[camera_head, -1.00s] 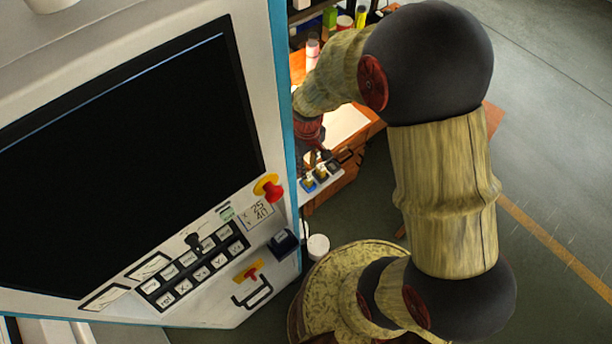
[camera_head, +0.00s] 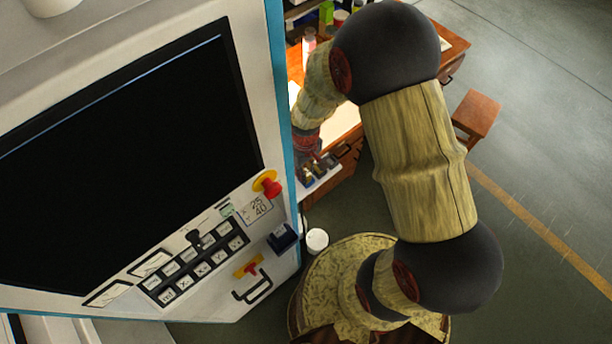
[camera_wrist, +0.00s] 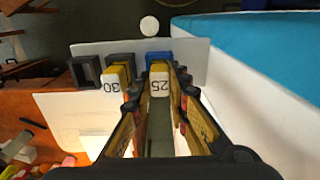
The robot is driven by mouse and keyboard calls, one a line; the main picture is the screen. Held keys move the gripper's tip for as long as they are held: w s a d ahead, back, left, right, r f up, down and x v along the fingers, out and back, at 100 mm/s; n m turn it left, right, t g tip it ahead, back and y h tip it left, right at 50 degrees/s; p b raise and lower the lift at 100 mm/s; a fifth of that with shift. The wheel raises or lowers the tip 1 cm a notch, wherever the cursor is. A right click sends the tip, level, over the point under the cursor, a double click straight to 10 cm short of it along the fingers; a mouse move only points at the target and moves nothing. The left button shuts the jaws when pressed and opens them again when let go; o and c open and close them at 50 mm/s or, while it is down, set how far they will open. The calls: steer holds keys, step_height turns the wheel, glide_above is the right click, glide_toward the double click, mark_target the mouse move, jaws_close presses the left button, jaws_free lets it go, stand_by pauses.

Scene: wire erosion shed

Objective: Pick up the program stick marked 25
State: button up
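The program stick marked 25 (camera_wrist: 159,82) is yellow with a white label and stands in a blue holder (camera_wrist: 158,57) on a pale shelf (camera_wrist: 194,52). My gripper (camera_wrist: 157,90) is open, its two fingers on either side of this stick in the wrist view; I cannot tell whether they touch it. A similar stick marked 30 (camera_wrist: 113,80) stands to the left in a dark grey holder (camera_wrist: 121,59), close beside the left finger. In the head view my arm and gripper hide much of the shelf (camera_head: 322,186).
A black, empty-looking holder (camera_wrist: 85,70) is at the left of the shelf. The machine's blue-edged white panel (camera_wrist: 246,70) rises close on the right. A wooden desk (camera_head: 347,152) and a stool (camera_head: 476,113) are beyond. A white round object (camera_head: 317,240) is below the shelf.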

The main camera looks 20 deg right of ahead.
jaws_close()
steer(key=shift+r, duration=0.1)
